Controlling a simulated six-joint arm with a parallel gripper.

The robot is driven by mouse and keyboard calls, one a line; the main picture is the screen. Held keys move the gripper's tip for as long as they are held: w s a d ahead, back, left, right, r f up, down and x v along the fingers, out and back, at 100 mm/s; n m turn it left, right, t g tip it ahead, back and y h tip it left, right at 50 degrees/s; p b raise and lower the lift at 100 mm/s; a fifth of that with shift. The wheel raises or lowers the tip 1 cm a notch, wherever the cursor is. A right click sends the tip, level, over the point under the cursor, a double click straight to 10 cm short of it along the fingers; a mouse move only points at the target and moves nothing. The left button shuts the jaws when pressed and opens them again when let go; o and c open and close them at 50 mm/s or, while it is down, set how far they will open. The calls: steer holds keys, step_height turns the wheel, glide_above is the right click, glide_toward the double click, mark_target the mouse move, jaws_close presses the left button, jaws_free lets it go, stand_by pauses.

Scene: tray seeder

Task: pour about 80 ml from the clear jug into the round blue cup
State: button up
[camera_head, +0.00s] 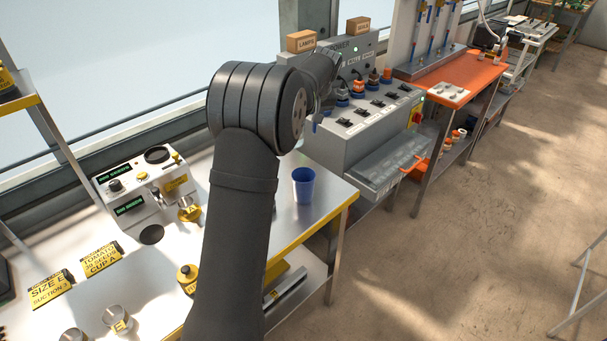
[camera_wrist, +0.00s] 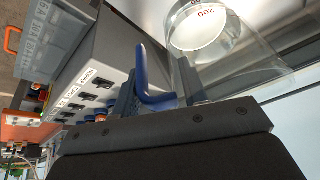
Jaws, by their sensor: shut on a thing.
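The clear jug (camera_wrist: 240,62) is close in the wrist view, with a red 200 mark near its round end. A blue handle (camera_wrist: 145,72) stands beside it, between my gripper's fingers (camera_wrist: 160,90). My gripper is shut on this handle. In the camera_head view my arm hides most of the gripper and jug, and I cannot make out the liquid level or exact tilt. The round blue cup (camera_head: 304,187) stands upright on the metal bench's right end, below and in front of the gripper. The cup is not in the wrist view.
A grey machine (camera_head: 352,130) with switches and a front tray stands just beyond the cup. A white device (camera_head: 145,190) with displays is at left. Yellow signs (camera_head: 50,290) and metal cups (camera_head: 117,320) occupy the near left bench. The bench's yellow edge (camera_head: 335,225) lies right of the cup.

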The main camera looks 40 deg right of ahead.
steer(key=s+d+m+g+h, duration=0.1)
steer(key=s+d+m, duration=0.15)
steer(key=s, duration=0.85)
steer(key=s+d+m+h, duration=0.1)
steer(key=s+m, duration=0.2)
steer(key=s, duration=0.9)
step_height(320, 180, down, 14)
steer(key=shift+w+a+r+g, duration=0.1)
steer(key=shift+g, duration=0.2)
steer(key=w+a+r+n+g+h, duration=0.2)
steer(key=w+a+r+g+h, duration=0.2)
steer(key=r, duration=0.6)
steer(key=shift+w+a+g+h, duration=0.35)
steer(key=shift+w+g+h, duration=0.65)
steer(key=shift+w+g, duration=0.9)
steer(key=shift+w+a+r+n+g+h, duration=0.1)
steer(key=shift+a+r+n+g+h, duration=0.1)
steer(key=shift+r+g, duration=0.15)
steer(key=shift+w+a+r+n+g+h, duration=0.1)
steer(key=shift+r+g+h, duration=0.15)
steer(key=shift+g, duration=0.2)
